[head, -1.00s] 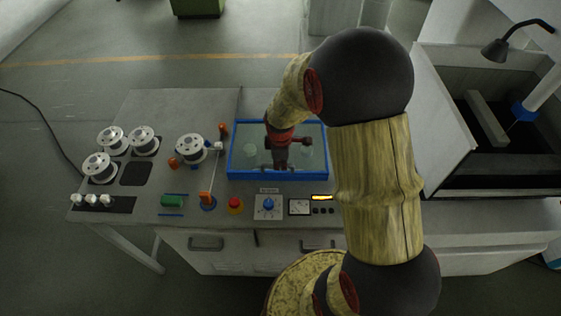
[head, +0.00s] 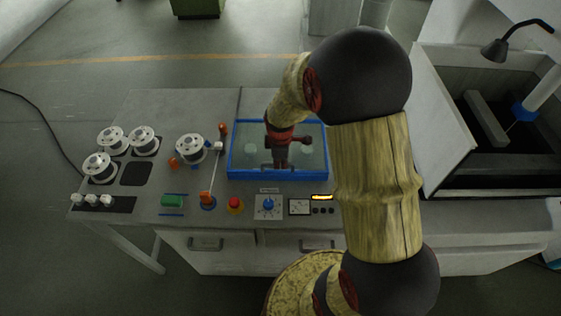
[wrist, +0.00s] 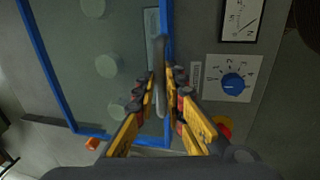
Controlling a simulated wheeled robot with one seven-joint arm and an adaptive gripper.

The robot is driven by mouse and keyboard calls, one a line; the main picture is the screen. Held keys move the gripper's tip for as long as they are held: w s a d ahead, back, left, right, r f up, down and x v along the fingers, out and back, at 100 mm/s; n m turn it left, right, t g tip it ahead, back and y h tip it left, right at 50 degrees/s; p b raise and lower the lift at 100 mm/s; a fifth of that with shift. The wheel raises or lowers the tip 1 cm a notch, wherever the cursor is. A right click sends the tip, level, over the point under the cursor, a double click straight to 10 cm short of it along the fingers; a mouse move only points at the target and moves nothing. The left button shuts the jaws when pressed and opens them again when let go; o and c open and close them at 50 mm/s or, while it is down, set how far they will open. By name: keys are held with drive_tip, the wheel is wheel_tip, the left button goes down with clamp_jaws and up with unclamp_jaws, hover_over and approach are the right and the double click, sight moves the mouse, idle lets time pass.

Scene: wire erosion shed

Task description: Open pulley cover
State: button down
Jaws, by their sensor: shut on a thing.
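The pulley cover is a clear pane in a blue frame (head: 278,178), lying flat on the bench in the head view. Pale pulley discs show through the pane. In the wrist view its blue frame (wrist: 47,62) runs along the left, and a grey bar handle (wrist: 160,60) stands near the opposite frame edge. My gripper (wrist: 164,85) has its yellow fingers on either side of this handle and is shut on it. In the head view my gripper (head: 280,163) is over the near part of the cover, and the arm partly hides the pane.
Wire spools (head: 190,148) stand left of the cover. In front are a red button (head: 235,205), a blue knob (head: 268,204) and a dial meter (head: 299,207). An open tank (head: 490,140) with a lamp (head: 497,48) is at right. The bench behind the spools is clear.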

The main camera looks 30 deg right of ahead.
drive_tip(key=w+d, duration=0.4)
drive_tip(key=w, duration=0.3)
drive_tip(key=w+d, duration=0.5)
drive_tip(key=w, duration=0.2)
drive_tip(key=w+d, duration=0.5)
drive_tip(key=w, duration=0.2)
drive_tip(key=shift+w+d+p, duration=0.2)
drive_tip(key=shift+d+p, duration=0.05)
drive_tip(key=shift+p, duration=0.1)
drive_tip(key=shift+w+d+r, duration=0.1)
drive_tip(key=shift+w+d, duration=0.1)
drive_tip(key=shift+w, duration=0.1)
drive_tip(key=c, duration=2)
unclamp_jaws()
drive_tip(key=shift+w+d, duration=0.15)
drive_tip(key=shift+o, duration=0.8)
wheel_tip(320, 180, up, 12)
drive_tip(key=s+a, duration=0.1)
drive_tip(key=s, duration=0.1)
drive_tip(key=shift+a+f, duration=0.2)
drive_tip(key=shift+a, duration=0.05)
